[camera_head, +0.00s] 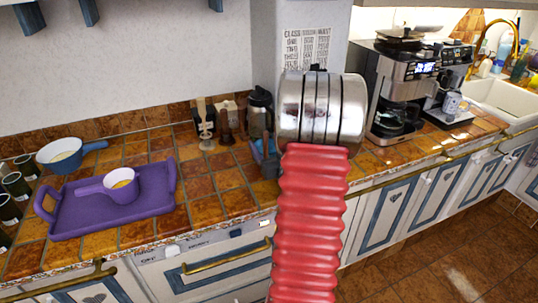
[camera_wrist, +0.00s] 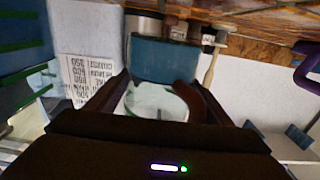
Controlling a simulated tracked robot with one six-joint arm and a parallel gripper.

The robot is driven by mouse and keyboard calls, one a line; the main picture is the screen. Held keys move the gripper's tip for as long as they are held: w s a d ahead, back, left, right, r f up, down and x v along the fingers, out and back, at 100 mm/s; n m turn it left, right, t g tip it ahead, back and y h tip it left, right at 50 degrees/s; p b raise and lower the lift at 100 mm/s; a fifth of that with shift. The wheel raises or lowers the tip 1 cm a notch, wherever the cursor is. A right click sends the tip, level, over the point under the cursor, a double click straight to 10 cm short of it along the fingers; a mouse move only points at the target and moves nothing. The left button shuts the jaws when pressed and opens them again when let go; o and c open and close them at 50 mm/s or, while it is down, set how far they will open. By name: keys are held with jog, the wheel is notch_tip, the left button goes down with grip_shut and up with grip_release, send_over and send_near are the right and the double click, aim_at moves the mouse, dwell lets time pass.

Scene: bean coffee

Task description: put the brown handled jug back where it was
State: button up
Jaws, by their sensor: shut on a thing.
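The brown handled jug (camera_wrist: 165,62) is between the fingers of my gripper (camera_wrist: 156,84) in the wrist view. It has a blue-grey body, a pale part nearer the camera and a brown curved piece on its right side. My gripper is shut on it; the exact contact is dark and partly hidden. In the head view my arm hides most of the gripper and jug. A small blue-grey shape shows just left of the arm over the counter; I cannot tell whether it is the jug.
A purple tray (camera_head: 75,222) holds a purple pan (camera_head: 121,186). A blue pan (camera_head: 64,153) and dark cups are at left. A dark flask (camera_head: 258,112) and wooden tools stand by the back wall. A coffee machine (camera_head: 405,95) is at right. Bare tiles lie right of the tray.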

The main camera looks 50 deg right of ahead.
jog(key=shift+f, duration=2)
jog(key=shift+f, duration=0.1)
jog(key=o, duration=1.6)
jog(key=shift+s, duration=0.1)
jog(key=shift+s+a, duration=0.2)
jog(key=shift+s, duration=0.2)
jog(key=v, duration=1.1)
jog(key=shift+a, duration=0.1)
